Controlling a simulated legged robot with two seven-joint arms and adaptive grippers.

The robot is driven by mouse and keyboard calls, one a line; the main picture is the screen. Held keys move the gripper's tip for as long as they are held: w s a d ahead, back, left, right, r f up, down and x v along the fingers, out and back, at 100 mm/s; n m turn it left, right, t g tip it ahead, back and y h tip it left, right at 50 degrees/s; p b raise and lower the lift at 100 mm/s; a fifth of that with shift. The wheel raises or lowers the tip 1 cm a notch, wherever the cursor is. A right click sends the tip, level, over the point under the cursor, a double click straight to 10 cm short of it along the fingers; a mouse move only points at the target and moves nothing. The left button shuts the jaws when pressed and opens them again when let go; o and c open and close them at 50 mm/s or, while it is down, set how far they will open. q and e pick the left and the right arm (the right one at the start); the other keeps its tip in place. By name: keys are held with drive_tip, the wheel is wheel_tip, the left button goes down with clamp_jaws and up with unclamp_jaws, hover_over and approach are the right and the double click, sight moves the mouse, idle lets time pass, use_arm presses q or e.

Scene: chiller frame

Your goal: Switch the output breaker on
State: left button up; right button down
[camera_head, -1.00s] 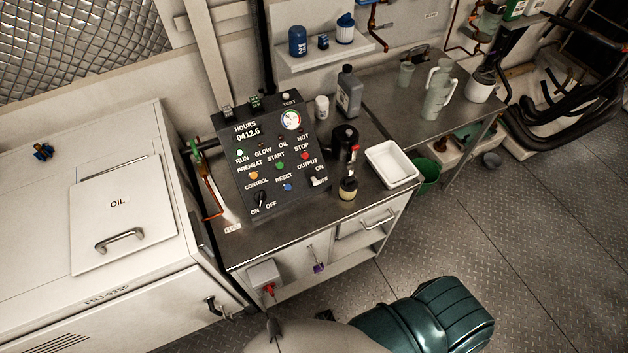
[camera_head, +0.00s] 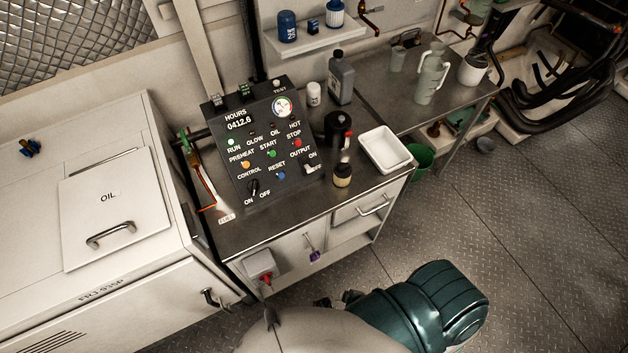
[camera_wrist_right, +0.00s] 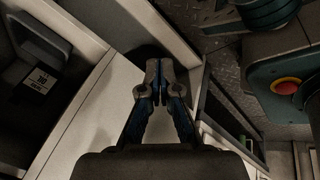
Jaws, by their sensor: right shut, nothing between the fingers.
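The black control panel (camera_head: 272,152) stands tilted on the grey bench top in the head view. Its output breaker (camera_head: 311,168) is a small pale switch at the panel's lower right, below the OUTPUT label and the ON mark. It is too small to tell which way its lever sits. My right gripper (camera_wrist_right: 163,75) shows in the wrist view with its fingertips together and nothing between them. It is apart from the panel, which I cannot make out in that view. Neither gripper shows in the head view, and my left gripper is out of sight.
A dark mug (camera_head: 338,128), a small jar (camera_head: 342,175) and a white tray (camera_head: 386,149) stand right of the panel. A grey bottle (camera_head: 341,78) and a white container (camera_head: 313,95) stand behind. A white cabinet (camera_head: 75,285) is at left.

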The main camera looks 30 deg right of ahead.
sight(308, 168)
drive_tip(key=w+d+r+n+t+h+b, duration=0.15)
drive_tip(key=w+r+n+t, duration=0.35)
drive_tip(key=w+r+n, duration=0.85)
drive_tip(key=w+r+t, duration=0.1)
drive_tip(key=r, duration=0.5)
drive_tip(key=w+d+r+n+t, duration=0.1)
drive_tip(key=w+r, duration=0.1)
drive_tip(key=r, duration=0.5)
drive_tip(key=w+r+n+t+b, duration=0.1)
drive_tip(key=w+r, duration=0.1)
drive_tip(key=r, duration=0.5)
drive_tip(key=shift+w+d+r+t+h, duration=0.2)
drive_tip(key=shift+d+t+h, duration=0.1)
drive_tip(key=shift+t, duration=0.1)
drive_tip(key=r+n+t+y, duration=0.1)
drive_tip(key=n, duration=0.2)
drive_tip(key=w+a+r+n+t+y, duration=0.1)
drive_tip(key=r+n, duration=0.1)
drive_tip(key=n, duration=0.2)
drive_tip(key=a+r+n+t+y, duration=0.1)
drive_tip(key=n, duration=0.3)
drive_tip(key=shift+w+a+r, duration=0.15)
drive_tip(key=shift+r, duration=0.25)
